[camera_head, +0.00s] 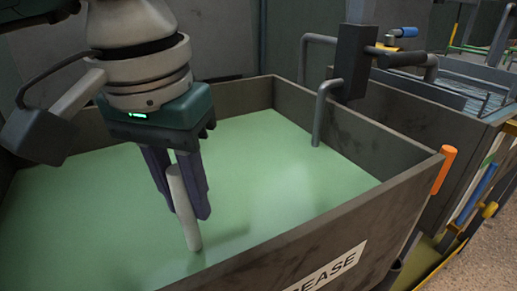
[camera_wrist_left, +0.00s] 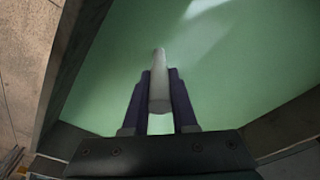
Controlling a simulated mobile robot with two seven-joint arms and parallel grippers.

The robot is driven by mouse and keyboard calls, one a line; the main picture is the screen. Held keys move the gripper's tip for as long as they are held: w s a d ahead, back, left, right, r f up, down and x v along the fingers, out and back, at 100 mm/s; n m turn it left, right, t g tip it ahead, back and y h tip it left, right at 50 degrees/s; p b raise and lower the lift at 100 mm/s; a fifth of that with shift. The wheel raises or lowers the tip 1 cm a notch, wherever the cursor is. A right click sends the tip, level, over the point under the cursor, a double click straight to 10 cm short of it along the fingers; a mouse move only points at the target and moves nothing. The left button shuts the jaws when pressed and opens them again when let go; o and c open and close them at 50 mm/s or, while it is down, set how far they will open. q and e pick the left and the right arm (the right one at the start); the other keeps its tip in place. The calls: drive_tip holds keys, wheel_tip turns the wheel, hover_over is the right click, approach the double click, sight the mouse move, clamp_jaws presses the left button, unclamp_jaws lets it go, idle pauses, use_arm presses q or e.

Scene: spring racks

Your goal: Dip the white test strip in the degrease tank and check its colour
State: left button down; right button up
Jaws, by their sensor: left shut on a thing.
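My left gripper (camera_head: 185,200) is over the degrease tank (camera_head: 350,222), a grey box filled with green liquid (camera_head: 275,165). It is shut on the white test strip (camera_head: 191,229), a pale rod that points down between the fingers. The strip's lower end meets or hangs just above the liquid; I cannot tell exactly how deep it is. In the left wrist view the strip (camera_wrist_left: 159,85) stands out beyond the fingers (camera_wrist_left: 158,100) against the green liquid, and looks whitish grey. My right gripper is not in view.
A pipe with a dark block (camera_head: 352,62) and a valve with a blue handle (camera_head: 403,32) stands at the tank's back right. An orange cylinder (camera_head: 444,169) is at the tank's right corner. Another tank (camera_head: 455,75) stands to the right.

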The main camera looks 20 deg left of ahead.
use_arm(q)
drive_tip(key=shift+r, duration=0.1)
idle(0.4)
wheel_tip(320, 180, up, 16)
drive_tip(key=p, duration=0.9)
drive_tip(key=shift+p, duration=0.3)
drive_tip(key=s+r+p, duration=0.3)
drive_tip(key=r+p, duration=2.2)
drive_tip(key=r, duration=0.3)
drive_tip(key=s+r+p, duration=0.3)
drive_tip(key=r+p, duration=2.3)
drive_tip(key=r, duration=0.1)
drive_tip(key=shift+r+m, duration=0.35)
drive_tip(key=shift+m, duration=0.05)
